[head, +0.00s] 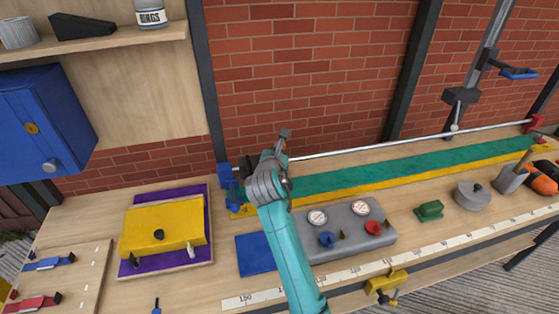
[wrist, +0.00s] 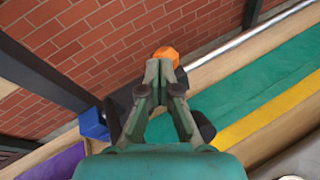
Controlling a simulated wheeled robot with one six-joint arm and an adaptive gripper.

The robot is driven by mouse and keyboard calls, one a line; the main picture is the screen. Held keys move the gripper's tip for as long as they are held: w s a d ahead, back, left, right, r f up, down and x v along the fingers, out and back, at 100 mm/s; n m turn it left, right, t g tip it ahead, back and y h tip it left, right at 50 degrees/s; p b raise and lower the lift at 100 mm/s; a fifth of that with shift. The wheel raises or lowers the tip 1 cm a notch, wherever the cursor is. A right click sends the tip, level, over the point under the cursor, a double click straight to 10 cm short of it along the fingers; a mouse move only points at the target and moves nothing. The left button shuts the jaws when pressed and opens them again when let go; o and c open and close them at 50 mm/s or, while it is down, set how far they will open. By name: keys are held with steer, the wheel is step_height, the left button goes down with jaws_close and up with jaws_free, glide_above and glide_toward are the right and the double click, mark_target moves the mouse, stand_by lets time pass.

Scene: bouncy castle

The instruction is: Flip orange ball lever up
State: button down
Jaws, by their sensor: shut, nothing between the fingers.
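The orange ball (wrist: 167,54) shows in the wrist view just beyond my fingertips, in front of the brick wall. Its lower part is hidden by the fingers, and I cannot tell whether they touch it. The lever's arm is not clearly seen. In the head view I cannot make out the ball; my gripper and wrist cover that area. My gripper (wrist: 160,72) is shut and empty; in the head view it (head: 284,134) reaches up above the back left end of the green strip (head: 370,176).
A metal rail (head: 370,147) runs along the back from a blue bracket (head: 225,176). A grey gauge panel (head: 345,235) with blue and red knobs stands right of my arm. A yellow box (head: 160,228) sits on the left. A blue cabinet (head: 40,120) hangs at upper left.

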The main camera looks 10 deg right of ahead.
steer(key=shift+w+r, duration=0.25)
steer(key=shift+w, duration=0.4)
steer(key=shift+w+r, duration=0.25)
steer(key=shift+w, duration=0.4)
